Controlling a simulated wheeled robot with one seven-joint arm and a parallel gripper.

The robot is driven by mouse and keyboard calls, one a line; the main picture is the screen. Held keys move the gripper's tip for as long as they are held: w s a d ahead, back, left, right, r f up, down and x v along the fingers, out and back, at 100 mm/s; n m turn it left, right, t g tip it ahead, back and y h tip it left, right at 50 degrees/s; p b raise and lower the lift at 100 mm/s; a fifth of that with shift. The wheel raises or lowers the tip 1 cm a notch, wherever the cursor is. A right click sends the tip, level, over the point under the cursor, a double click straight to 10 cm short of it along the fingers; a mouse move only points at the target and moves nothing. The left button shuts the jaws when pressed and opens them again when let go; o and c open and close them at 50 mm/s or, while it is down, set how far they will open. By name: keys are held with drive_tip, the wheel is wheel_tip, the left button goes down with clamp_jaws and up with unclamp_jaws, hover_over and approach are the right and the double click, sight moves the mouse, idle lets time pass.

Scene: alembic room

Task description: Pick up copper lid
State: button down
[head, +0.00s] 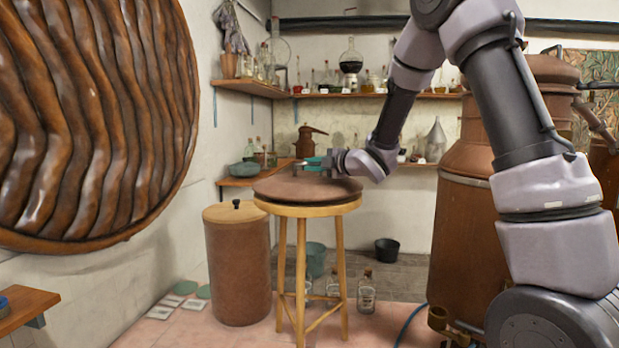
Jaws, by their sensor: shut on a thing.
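The copper lid (300,190) is a wide, brown, shallow-domed disc. It lies flat on the round top of a light wooden stool (322,208), in the middle of the head view. My gripper (308,166) reaches in from the right, just above the middle of the lid. It is shut on the lid at its top centre. The small part between the fingers is hidden. I see no clear gap between the lid and the stool.
A copper drum (237,268) with a flat top and dark knob stands left of the stool. A large copper still (464,235) stands at the right. Glass bottles (366,292) stand on the floor behind the stool. Shelves (345,96) of glassware line the back wall.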

sight(312, 177)
wheel_tip(312, 177, up, 10)
drive_tip(key=c, duration=1.4)
unclamp_jaws()
clamp_jaws()
idle(0.8)
